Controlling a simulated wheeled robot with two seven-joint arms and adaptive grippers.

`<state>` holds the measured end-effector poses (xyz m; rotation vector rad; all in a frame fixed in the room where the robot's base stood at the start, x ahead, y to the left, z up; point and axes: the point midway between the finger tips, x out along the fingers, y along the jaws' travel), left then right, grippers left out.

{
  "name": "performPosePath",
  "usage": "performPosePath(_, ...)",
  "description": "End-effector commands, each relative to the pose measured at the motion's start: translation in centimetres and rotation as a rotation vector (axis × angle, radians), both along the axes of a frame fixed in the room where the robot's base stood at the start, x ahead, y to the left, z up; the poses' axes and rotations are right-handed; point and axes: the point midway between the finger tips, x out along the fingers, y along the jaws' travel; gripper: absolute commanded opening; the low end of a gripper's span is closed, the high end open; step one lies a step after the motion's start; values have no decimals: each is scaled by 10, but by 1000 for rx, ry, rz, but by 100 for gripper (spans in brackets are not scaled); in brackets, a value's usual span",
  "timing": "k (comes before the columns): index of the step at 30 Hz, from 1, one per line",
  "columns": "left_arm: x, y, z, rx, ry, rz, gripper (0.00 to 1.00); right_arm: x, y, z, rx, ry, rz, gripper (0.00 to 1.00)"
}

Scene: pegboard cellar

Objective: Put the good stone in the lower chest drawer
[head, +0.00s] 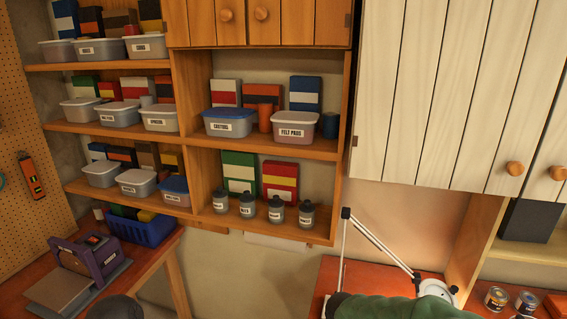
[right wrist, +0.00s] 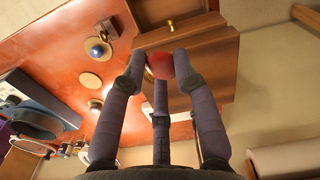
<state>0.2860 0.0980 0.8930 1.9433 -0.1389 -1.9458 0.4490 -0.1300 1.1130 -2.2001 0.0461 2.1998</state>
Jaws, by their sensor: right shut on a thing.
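My right gripper (right wrist: 160,68) shows in the right wrist view, its dark fingers shut on a rounded red stone (right wrist: 184,66). The fingers partly hide the stone. Behind it is a brown wooden chest (right wrist: 205,50) with a brass knob (right wrist: 171,25) on an upper front. A lower part of the chest lies behind the fingertips; I cannot tell whether a drawer there is open. The chest and the held stone do not show in the head view. My left gripper is in neither view.
In the head view, shelves of labelled bins (head: 228,123) and a white cabinet (head: 440,90) fill the wall. A lamp arm (head: 380,240) rises over a red table.

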Motion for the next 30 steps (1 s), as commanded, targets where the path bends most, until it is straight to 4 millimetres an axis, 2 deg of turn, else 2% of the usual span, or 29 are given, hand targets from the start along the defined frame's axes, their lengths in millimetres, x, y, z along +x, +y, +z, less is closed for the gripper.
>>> performPosePath(1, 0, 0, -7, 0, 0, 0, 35, 0, 0, -9, 0, 1, 0, 5)
performPosePath(9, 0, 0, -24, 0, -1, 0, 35, 0, 0, -36, 0, 0, -1, 5)
performPosePath(20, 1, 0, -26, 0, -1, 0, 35, 0, 0, -40, 0, -1, 0, 5)
performPosePath(21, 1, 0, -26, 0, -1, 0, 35, 0, 0, -40, 0, -1, 0, 38)
performPosePath(23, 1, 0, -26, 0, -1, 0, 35, 0, 0, -40, 0, -1, 0, 55)
performPosePath(30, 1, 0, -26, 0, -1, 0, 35, 0, 0, -40, 0, -1, 0, 57)
